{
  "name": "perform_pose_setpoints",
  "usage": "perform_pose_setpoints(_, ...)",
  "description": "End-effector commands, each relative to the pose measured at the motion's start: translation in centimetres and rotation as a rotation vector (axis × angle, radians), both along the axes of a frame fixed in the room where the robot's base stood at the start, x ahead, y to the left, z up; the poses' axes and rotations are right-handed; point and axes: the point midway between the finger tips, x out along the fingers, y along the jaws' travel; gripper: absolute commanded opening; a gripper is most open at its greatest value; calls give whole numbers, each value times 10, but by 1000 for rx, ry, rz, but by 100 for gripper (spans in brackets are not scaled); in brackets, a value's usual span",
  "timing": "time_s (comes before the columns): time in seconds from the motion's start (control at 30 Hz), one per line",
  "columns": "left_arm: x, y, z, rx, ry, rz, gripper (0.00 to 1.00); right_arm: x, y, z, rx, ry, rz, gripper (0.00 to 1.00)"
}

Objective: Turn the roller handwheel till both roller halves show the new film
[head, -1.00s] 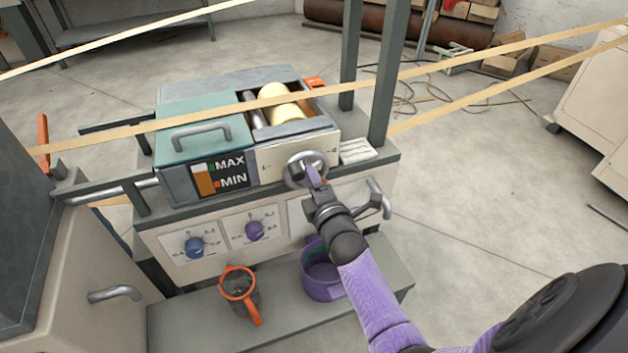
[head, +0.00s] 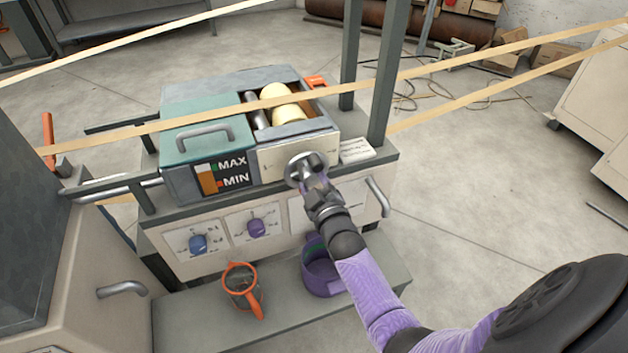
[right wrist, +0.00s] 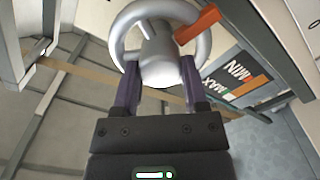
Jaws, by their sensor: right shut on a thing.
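The roller handwheel (head: 304,165) is a grey metal wheel on the front of the winder's glue box. It fills the top of the right wrist view (right wrist: 160,40), with an orange piece (right wrist: 197,26) at its rim. My right gripper (head: 314,184) is shut on the handwheel, its purple fingers either side of the hub in the wrist view (right wrist: 160,82). The roller (head: 284,103) lies in the open box behind the wheel. Its visible surface is pale yellow; I cannot clearly tell its two halves apart. My left gripper is out of view.
A teal lid (head: 203,139) with a handle covers the box's left part. Tan strips (head: 440,70) stretch across above it. Below, an orange-rimmed jug (head: 241,287) and a purple pot (head: 320,272) stand on a grey shelf (head: 375,290). Dark posts (head: 385,80) rise behind.

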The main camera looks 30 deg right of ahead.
Motion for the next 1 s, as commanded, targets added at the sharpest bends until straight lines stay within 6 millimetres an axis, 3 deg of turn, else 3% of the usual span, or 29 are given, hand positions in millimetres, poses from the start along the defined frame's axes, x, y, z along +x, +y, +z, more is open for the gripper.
perform_pose_setpoints(1.0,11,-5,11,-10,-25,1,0,0,1,-1,912,-216,0,0)
